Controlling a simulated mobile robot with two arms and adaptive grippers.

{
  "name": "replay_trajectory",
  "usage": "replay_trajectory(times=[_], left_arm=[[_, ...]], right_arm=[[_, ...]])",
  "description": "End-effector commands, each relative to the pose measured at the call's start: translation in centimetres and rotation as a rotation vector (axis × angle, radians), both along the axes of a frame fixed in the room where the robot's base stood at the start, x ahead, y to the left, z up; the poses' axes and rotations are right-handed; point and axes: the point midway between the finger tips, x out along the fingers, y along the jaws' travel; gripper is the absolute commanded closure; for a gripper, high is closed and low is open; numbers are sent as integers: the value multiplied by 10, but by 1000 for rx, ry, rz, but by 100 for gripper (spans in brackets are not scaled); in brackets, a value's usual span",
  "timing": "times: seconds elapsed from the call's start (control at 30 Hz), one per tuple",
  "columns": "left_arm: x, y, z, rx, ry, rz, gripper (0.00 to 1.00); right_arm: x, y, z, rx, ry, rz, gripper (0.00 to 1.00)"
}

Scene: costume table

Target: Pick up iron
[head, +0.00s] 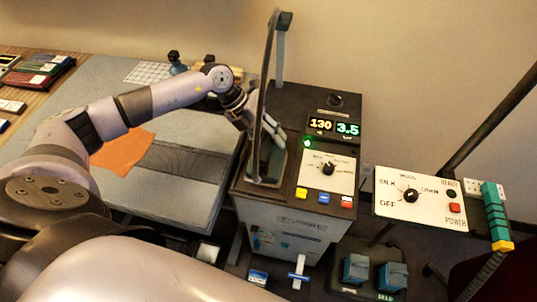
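A dark iron (268,166) appears to stand on the left part of the black top of a control station; it is partly hidden, and its outline is hard to make out. My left arm reaches in from the left, and my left gripper (262,125) is at the iron's upper part, beside a tall dark strip. The fingers overlap the iron and strip in the picture, so I cannot tell whether they touch it or how far they are open. My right gripper is not in view.
The control station (318,198) has a lit display and a knob. A grey pressing table (185,165) with an orange cloth (124,149) lies to its left. A second knob panel (420,198) stands to its right. Blue pedals (375,272) sit low at front right.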

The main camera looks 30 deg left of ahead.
Motion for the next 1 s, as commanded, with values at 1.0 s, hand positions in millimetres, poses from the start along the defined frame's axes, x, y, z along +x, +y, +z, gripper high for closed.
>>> replay_trajectory(times=[1.0], left_arm=[[0,0,1,0,-1,1,100]], right_arm=[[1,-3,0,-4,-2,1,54]])
